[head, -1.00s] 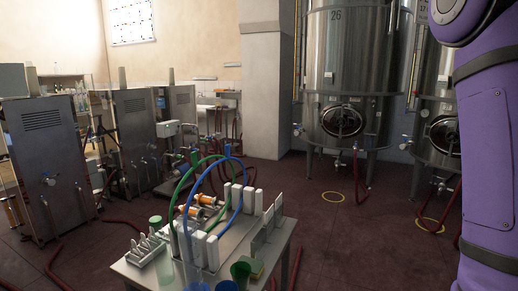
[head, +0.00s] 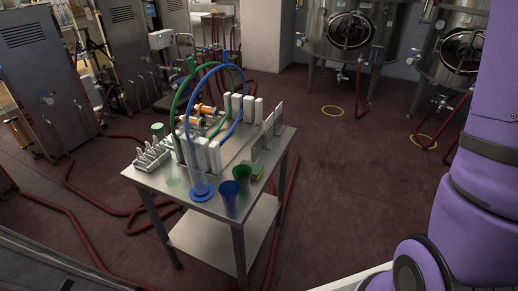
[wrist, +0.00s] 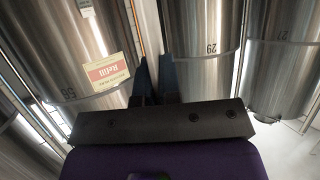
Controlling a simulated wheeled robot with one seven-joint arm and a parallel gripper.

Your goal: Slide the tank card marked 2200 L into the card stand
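A steel table (head: 205,200) stands ahead of me in the head view. A small white rack with several slanted upright pieces (head: 150,157) sits at its left edge. Two thin grey upright plates (head: 268,130) stand near its right edge. I cannot tell which of these is the card stand or a tank card, and no 2200 L marking is readable. My gripper (wrist: 155,68) shows in the wrist view, its two dark fingers slightly apart with nothing visible between them. It points toward steel tanks, away from the table, and is not seen in the head view.
Blue and green hoses arch over white blocks (head: 213,157) on the table. A blue cup (head: 229,195) and green cup (head: 242,174) stand at the front. Red hoses (head: 110,236) lie on the floor.

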